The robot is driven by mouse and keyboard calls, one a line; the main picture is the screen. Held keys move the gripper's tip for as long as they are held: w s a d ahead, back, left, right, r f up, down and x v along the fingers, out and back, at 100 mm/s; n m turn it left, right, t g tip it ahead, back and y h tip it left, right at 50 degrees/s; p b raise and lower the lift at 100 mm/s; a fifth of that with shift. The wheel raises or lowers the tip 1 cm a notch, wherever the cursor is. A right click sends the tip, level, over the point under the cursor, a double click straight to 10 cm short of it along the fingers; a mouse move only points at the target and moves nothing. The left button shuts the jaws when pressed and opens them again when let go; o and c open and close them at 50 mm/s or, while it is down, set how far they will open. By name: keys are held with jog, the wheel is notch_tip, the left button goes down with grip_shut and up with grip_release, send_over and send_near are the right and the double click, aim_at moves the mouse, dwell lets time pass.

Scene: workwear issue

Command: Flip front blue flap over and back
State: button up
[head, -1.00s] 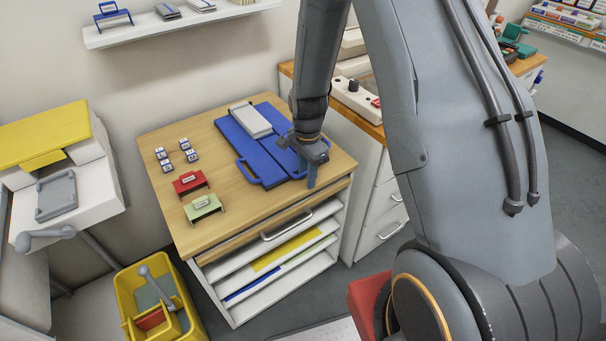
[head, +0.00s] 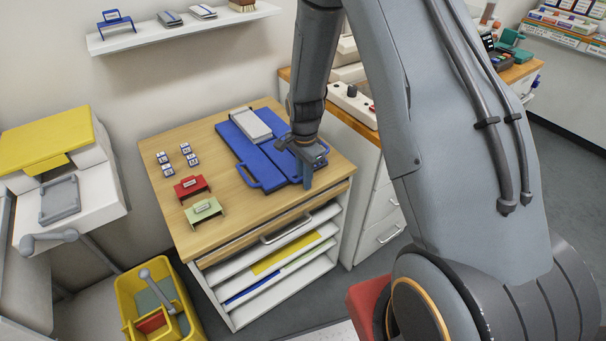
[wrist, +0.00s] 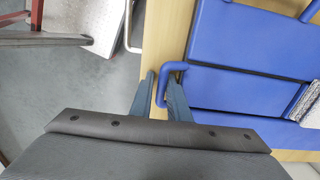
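A blue folding board (head: 262,164) with hinged flaps lies flat on the wooden tabletop. A pale folded item (head: 250,124) lies on its far part. In the wrist view, the front blue flap (wrist: 225,88) lies flat, with a blue loop handle (wrist: 174,67) at its outer end. My gripper (wrist: 160,76) points down at this handle, one finger on each side of its bar. The fingers are apart, with a small gap visible beside the bar. In the head view my gripper (head: 307,178) hides that handle near the table's front right edge.
Red (head: 190,184) and green (head: 204,207) stands and several small labelled blocks sit left of the board. A white drawer cabinet (head: 372,219) stands close on the right. A yellow bin (head: 128,290) is on the floor. A shelf (head: 180,33) hangs behind.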

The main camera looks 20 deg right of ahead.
jog(key=r+p, duration=0.1)
jog(key=r, duration=0.1)
jog(key=s+r+p, duration=0.1)
jog(key=r, duration=0.1)
jog(key=shift+s+d+r, duration=0.1)
jog(key=shift+r, duration=0.3)
jog(key=shift+o, duration=0.6)
jog(key=shift+r+p, duration=0.55)
jog(key=shift+p, duration=0.05)
jog(key=shift+o, duration=0.3)
jog(key=shift+s, duration=0.1)
